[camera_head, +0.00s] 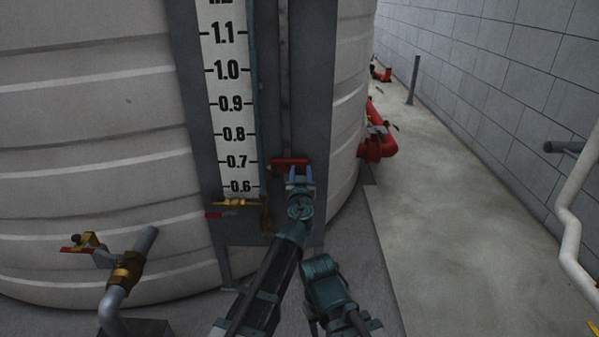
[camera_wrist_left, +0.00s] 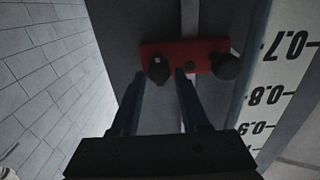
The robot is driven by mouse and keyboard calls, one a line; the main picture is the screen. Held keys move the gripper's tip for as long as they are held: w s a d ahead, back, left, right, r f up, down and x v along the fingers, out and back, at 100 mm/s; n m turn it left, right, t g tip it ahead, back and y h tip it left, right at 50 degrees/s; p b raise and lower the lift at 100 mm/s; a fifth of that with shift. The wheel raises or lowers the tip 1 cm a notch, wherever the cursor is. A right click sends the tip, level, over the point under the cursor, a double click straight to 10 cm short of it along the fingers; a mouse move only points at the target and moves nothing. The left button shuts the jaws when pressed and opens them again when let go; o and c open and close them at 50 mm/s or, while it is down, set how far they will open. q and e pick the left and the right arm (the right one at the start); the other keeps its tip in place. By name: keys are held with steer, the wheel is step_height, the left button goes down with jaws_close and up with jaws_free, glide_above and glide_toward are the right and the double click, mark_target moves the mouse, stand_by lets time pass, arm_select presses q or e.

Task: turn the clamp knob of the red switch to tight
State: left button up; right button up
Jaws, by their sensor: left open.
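The red switch (camera_head: 290,162) is a small red bar on the grey panel, beside the lower end of the level scale. My left gripper (camera_head: 301,172) is open right in front of the switch. In the wrist view its fingertips (camera_wrist_left: 161,74) stand on either side of the left-hand dark knob (camera_wrist_left: 158,70), with a gap around it. I cannot tell whether either finger touches it.
The white level scale (camera_head: 228,100) runs up the panel in front of the pale ribbed tank (camera_head: 90,120). A brass valve (camera_head: 238,202) sits below left of the switch, and a brass-fitted pipe (camera_head: 125,270) stands at lower left.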

arm_select(q)
jaws_close()
steer(key=shift+m, duration=0.3)
steer(key=m, duration=0.5)
steer(key=d+m, duration=0.1)
steer(key=m, duration=0.2)
steer(key=shift+f, duration=0.2)
steer(key=m, duration=0.4)
steer(key=shift+d+f+m+b, duration=0.1)
steer(key=shift+f+m+b, duration=0.1)
steer(key=shift+m+b, duration=0.2)
steer(key=shift+f+m, duration=0.2)
steer(key=shift+m, duration=2)
jaws_free()
